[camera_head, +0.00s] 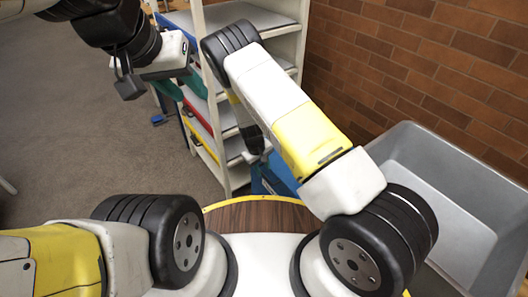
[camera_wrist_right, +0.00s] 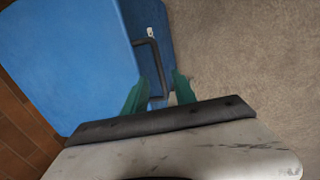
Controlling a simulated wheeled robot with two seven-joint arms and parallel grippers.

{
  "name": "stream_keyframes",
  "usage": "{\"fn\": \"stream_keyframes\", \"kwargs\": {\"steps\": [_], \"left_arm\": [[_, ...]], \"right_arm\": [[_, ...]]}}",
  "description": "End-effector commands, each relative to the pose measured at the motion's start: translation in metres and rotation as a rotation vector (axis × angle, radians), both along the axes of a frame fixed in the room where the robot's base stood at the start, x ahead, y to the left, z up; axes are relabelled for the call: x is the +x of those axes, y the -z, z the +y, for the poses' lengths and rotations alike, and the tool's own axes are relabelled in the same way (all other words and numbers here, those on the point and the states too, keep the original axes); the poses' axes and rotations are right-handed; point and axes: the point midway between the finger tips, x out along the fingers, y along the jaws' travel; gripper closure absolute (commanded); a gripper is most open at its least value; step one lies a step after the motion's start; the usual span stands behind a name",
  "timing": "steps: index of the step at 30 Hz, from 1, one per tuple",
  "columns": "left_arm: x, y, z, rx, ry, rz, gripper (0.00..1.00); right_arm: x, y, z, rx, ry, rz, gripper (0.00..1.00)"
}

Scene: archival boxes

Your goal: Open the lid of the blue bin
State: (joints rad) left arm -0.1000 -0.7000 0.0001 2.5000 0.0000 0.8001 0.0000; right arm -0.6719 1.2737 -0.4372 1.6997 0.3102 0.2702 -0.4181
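The blue bin (camera_head: 275,178) stands low beyond my front edge in the head view, mostly hidden by my right arm. In the right wrist view, the blue bin (camera_wrist_right: 75,60) fills the left side, with a black handle-like loop (camera_wrist_right: 150,70) and a small white label on its darker side. My right gripper (camera_wrist_right: 160,88) has green fingers spread apart. The loop's lower end shows between or just beyond them; contact cannot be told. My left gripper (camera_head: 125,84) is raised at the upper left, away from the bin; its opening is unclear.
A white shelf unit (camera_head: 290,68) with coloured items stands behind the bin. A large grey open container (camera_head: 445,165) is at the right, near a brick wall (camera_head: 420,50). Carpeted floor (camera_head: 70,130) at the left is mostly clear.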

Motion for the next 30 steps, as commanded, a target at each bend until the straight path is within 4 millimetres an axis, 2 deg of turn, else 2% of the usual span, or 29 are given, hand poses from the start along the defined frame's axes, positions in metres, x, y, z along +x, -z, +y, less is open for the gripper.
{"fn": "stream_keyframes", "kwargs": {"steps": [3, 7, 18, 19, 24, 30], "left_arm": [[0.000, 0.000, 0.000, 0.000, 0.000, 0.000, 0.64], [0.000, 0.000, 0.000, 0.000, 0.000, 0.000, 0.64], [0.000, 0.000, 0.000, 0.000, 0.000, 0.000, 0.64], [0.000, 0.000, 0.000, 0.000, 0.000, 0.000, 0.64], [0.000, 0.000, 0.000, 0.000, 0.000, 0.000, 0.64], [0.000, 0.000, 0.000, 0.000, 0.000, 0.000, 0.64]], "right_arm": [[0.002, 0.020, -0.004, 0.000, 0.002, 0.002, 0.67], [0.004, 0.035, -0.006, -0.001, 0.000, 0.001, 0.67], [0.005, 0.042, -0.007, 0.001, 0.001, 0.000, 0.67], [0.005, 0.042, -0.007, 0.001, 0.001, 0.000, 0.69], [0.005, 0.042, -0.007, 0.001, 0.001, 0.000, 1.00], [0.005, 0.042, -0.007, 0.001, 0.001, 0.000, 1.00]]}}
